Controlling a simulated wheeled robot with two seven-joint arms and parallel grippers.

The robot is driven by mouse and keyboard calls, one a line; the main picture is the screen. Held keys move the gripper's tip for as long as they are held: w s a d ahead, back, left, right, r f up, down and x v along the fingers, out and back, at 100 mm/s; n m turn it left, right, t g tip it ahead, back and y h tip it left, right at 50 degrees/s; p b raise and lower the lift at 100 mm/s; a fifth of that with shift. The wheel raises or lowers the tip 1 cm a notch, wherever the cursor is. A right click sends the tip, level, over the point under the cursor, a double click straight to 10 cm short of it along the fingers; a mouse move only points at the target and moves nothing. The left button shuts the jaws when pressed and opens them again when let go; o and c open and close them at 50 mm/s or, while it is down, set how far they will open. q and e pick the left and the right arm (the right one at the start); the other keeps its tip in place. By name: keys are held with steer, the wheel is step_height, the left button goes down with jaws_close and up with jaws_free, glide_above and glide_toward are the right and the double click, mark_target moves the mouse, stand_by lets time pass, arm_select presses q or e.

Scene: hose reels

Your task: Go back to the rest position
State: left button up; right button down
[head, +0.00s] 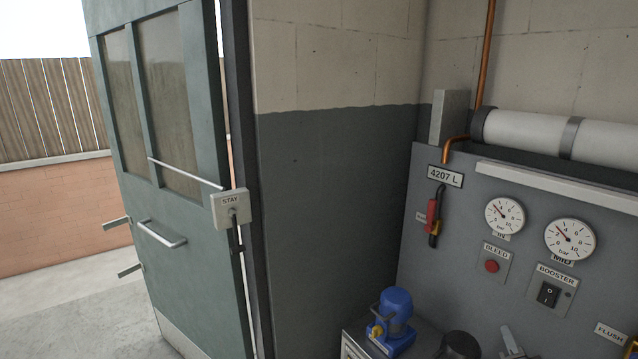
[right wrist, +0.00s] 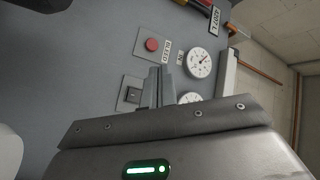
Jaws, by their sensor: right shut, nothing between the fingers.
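My right gripper (right wrist: 158,88) shows in the right wrist view with its two grey fingers together and nothing between them. The fingers point toward the grey panel (right wrist: 85,60); I cannot tell the exact gap. In that view they lie between the red bleed button (right wrist: 152,45), the booster switch (right wrist: 132,95) and the gauges (right wrist: 200,62). In the head view only a small grey part of the right gripper (head: 510,341) shows at the bottom edge, below the bleed button (head: 492,266). My left gripper is in neither view.
The panel carries two gauges, a booster switch (head: 548,294) and a red-and-black handle (head: 433,216). A blue pump (head: 396,318) stands on a low grey cabinet. A green door (head: 185,225) with a stay box (head: 230,208) stands open at left.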

steer(key=s+a+f+n+g+y, duration=0.2)
steer(key=s+a+f+n+g, duration=0.55)
steer(key=s+a+f, duration=0.45)
steer(key=s+a+f+n+g+y, duration=0.1)
steer(key=s+a+f+n+g, duration=0.2)
steer(key=s, duration=0.6)
steer(key=s+a+f+n+g+y, duration=0.1)
steer(key=s+a+n+g, duration=0.3)
steer(key=s, duration=0.6)
steer(key=s+f+g+b, duration=0.3)
steer(key=f+b, duration=0.3)
steer(key=f, duration=3)
arm_select(q)
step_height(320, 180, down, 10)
steer(key=b, duration=0.4)
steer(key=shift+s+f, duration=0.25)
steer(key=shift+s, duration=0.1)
arm_select(e)
steer(key=s+d+f, duration=0.1)
steer(key=s+f, duration=0.6)
steer(key=f, duration=0.1)
steer(key=s+d+f, duration=0.2)
steer(key=s+f, duration=0.6)
steer(key=shift+d+f+n+g+h, duration=0.2)
steer(key=shift+d+n+g+h, duration=0.05)
steer(key=shift+n+g+h, duration=0.1)
